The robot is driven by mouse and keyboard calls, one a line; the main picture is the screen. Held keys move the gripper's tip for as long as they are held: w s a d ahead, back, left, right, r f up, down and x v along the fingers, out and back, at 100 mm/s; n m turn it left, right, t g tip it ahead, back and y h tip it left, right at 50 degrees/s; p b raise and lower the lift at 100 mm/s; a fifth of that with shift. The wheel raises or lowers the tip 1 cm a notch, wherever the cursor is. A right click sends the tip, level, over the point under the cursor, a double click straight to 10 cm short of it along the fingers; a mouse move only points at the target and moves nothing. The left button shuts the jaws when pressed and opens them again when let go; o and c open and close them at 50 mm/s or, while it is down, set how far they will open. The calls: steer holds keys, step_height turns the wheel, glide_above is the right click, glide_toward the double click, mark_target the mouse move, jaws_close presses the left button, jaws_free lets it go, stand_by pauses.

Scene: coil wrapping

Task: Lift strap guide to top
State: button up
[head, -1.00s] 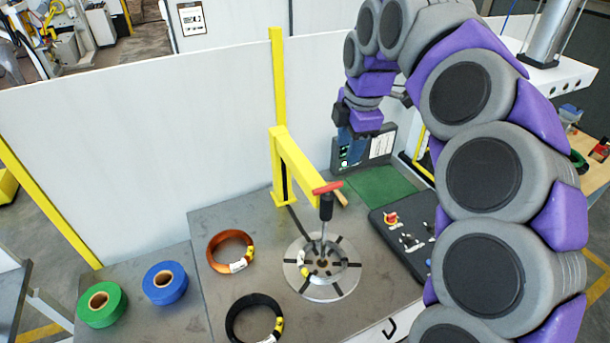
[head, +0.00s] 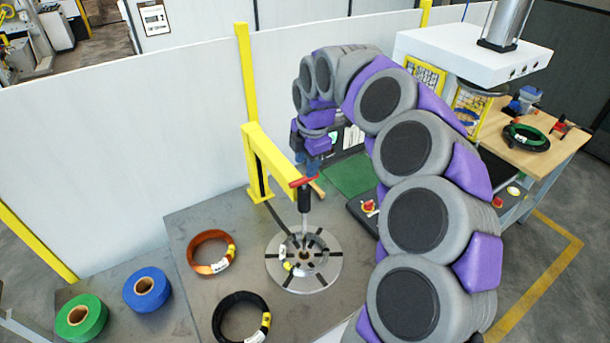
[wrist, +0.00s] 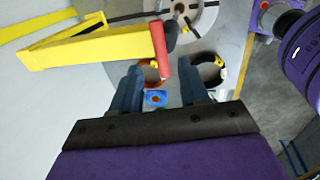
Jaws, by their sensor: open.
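The strap guide (head: 304,196) is a dark vertical tool with a red handle (head: 301,182) on top. It hangs at the end of a yellow arm (head: 270,155) on a yellow post, with its rod reaching down to the round metal turntable (head: 283,273). In the wrist view the red handle (wrist: 160,52) lies just beyond my fingertips. My gripper (wrist: 160,83) is open, its two blue fingers apart with nothing held. In the head view my gripper (head: 313,170) is close behind and beside the red handle, partly hidden by my arm.
A copper coil (head: 192,264) and a black coil (head: 222,327) lie left of the turntable. Blue (head: 163,285) and green (head: 96,312) tape rolls sit farther left. A white wall panel (head: 120,150) stands behind. A white press (head: 470,62) and wooden bench (head: 560,160) are at right.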

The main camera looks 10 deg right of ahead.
mark_target(304, 178)
steer(key=f, duration=0.4)
steer(key=shift+w+a+f, duration=0.1)
steer(key=shift+w+a, duration=0.2)
steer(key=shift+w, duration=0.1)
steer(key=shift+w+d+f, duration=0.1)
steer(key=shift+d+f, duration=0.25)
steer(key=shift+f, duration=0.2)
steer(key=shift+c, duration=0.2)
steer(key=shift+a, duration=0.25)
steer(key=c, duration=0.4)
jaws_close()
steer(key=shift+d+r, duration=0.1)
